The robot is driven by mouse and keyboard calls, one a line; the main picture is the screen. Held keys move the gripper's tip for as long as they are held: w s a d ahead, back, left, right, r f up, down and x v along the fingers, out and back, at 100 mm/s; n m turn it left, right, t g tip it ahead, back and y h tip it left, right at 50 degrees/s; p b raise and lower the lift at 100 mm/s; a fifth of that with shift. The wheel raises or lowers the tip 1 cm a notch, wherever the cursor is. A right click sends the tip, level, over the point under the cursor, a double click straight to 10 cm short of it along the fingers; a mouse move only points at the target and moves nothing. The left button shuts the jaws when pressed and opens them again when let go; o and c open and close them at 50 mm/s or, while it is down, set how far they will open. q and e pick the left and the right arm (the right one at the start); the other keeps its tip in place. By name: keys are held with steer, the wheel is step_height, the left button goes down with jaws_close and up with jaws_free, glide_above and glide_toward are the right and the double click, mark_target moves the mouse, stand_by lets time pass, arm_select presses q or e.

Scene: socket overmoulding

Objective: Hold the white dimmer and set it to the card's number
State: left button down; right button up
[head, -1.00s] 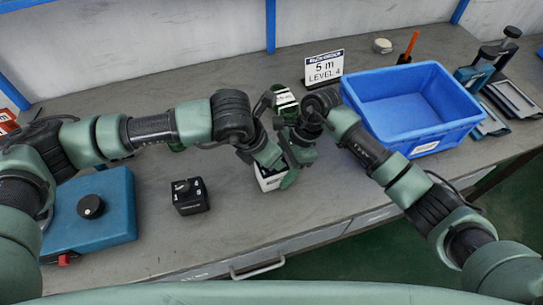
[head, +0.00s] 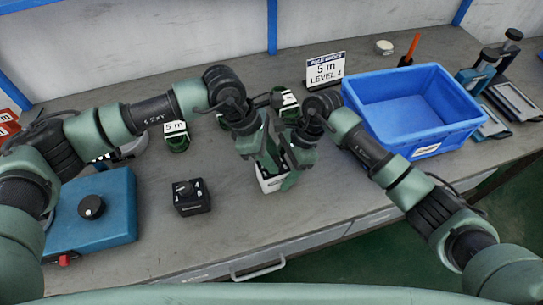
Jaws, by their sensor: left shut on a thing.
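The white dimmer (head: 271,184) stands near the front of the bench, its top mostly hidden by my two grippers; its knob and scale cannot be read. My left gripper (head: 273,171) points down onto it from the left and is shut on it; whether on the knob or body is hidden. My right gripper (head: 290,178) reaches down at the dimmer's right side, one finger beside it; its jaw opening cannot be made out.
A black dimmer (head: 191,198) stands to the left, with a blue box with a black knob (head: 115,208) beyond it. A blue bin (head: 383,127) stands right of my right arm. Green-and-white rolls (head: 177,136) sit behind the grippers. Bare bench lies between the two dimmers.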

arm_select(q)
steer(key=shift+m, duration=0.6)
steer(key=c, duration=1.3)
jaws_free()
steer(key=shift+r, duration=0.15)
steer(key=v, duration=1.2)
steer(key=shift+w, duration=0.3)
